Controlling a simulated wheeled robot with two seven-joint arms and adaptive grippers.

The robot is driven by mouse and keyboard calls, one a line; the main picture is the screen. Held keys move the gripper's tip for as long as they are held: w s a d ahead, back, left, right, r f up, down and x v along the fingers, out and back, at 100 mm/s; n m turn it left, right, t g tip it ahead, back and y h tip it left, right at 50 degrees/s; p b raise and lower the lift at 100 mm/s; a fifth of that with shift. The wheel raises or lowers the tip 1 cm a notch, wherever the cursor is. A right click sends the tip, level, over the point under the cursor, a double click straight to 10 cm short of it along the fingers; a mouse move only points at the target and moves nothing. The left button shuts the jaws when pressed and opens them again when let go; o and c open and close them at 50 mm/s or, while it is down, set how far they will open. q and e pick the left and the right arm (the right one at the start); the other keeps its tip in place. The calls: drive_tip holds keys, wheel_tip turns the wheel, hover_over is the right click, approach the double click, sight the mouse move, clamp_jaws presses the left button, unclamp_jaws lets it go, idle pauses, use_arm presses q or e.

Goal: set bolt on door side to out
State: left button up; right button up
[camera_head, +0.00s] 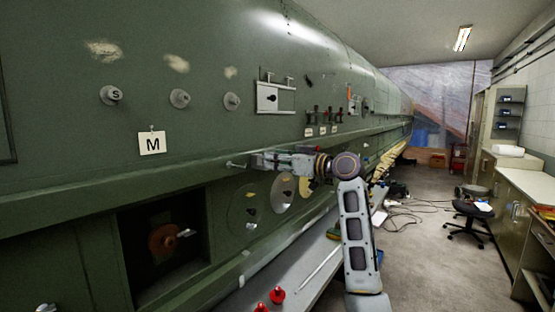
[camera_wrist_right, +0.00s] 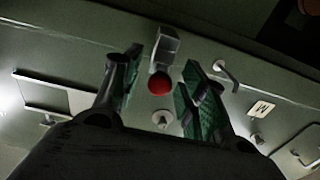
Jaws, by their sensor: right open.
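My right gripper (camera_head: 262,160) points left along the green fuselage side, just below a latch plate with a bar (camera_head: 270,97). In the right wrist view the gripper (camera_wrist_right: 162,68) is open, with a red ball knob (camera_wrist_right: 160,84) on a metal block (camera_wrist_right: 165,48) showing between its fingers. Contact cannot be told. A thin metal rod handle (camera_head: 236,165) sticks out left of the gripper; a bent handle (camera_wrist_right: 226,75) shows beside the right finger in the wrist view. I cannot tell which fitting is the door side bolt. My left gripper is out of view.
Round knobs (camera_head: 180,98) and an M tag (camera_head: 152,142) are on the upper panel. A dark square opening (camera_head: 165,235) is below a ledge. Red parts (camera_head: 277,295) lie on the bench at the bottom. The floor (camera_head: 430,240) at right has cables and a stool (camera_head: 470,210).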

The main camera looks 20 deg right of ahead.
clamp_jaws()
idle(0.4)
drive_tip(key=shift+b+v, duration=0.5)
drive_tip(key=shift+v, duration=0.7)
drive_tip(key=shift+f, duration=0.15)
